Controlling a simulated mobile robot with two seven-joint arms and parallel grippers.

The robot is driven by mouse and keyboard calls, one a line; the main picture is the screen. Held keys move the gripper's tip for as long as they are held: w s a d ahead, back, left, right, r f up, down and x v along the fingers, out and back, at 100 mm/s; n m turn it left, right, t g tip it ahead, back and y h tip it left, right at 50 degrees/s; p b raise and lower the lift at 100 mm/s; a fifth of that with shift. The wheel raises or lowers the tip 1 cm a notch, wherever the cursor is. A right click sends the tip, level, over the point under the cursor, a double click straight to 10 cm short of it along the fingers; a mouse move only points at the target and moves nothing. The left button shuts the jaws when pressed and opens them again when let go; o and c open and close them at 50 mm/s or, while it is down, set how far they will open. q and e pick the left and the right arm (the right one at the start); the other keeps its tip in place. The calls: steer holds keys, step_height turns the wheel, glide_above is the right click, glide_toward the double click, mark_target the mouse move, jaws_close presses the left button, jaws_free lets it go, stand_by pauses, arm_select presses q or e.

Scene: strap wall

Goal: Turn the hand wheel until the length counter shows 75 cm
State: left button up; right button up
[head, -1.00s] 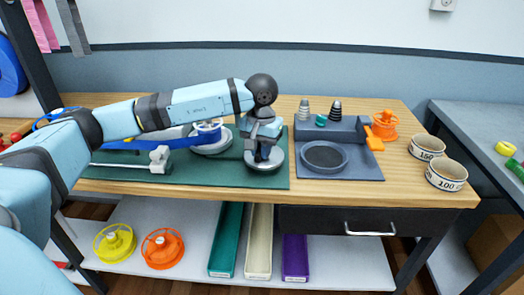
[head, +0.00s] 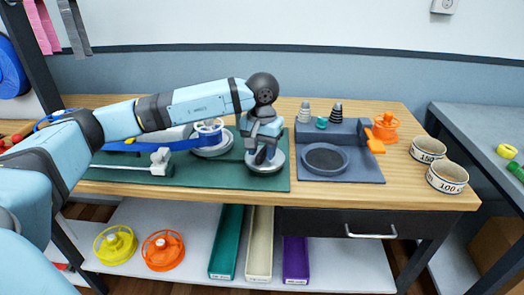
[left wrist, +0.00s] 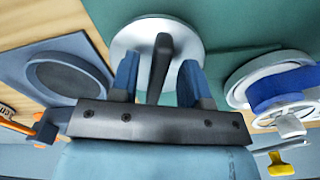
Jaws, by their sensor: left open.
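The hand wheel, a pale grey disc (head: 281,168), sits at the right end of the green mat. In the left wrist view the wheel (left wrist: 128,42) shows with a dark upright handle (left wrist: 162,58) on it. My left gripper (head: 263,158) is over the wheel, pointing down. In the left wrist view its open fingers (left wrist: 158,72) stand on either side of the handle, with gaps visible. A spool of blue strap (head: 208,131) sits behind and left of the wheel. I cannot make out the length counter or any reading. My right gripper is not in view.
A grey tray with a round recess (head: 340,176) lies right of the mat. An orange spool (head: 386,126) and two labelled bowls (head: 428,149) (head: 447,178) stand farther right. A grey clamp-like piece (head: 160,160) is on the mat at left, under my arm.

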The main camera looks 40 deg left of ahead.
mark_target(262, 151)
arm_select(q)
step_height(262, 151, up, 13)
steer(key=p, duration=0.1)
steer(key=shift+p, duration=0.3)
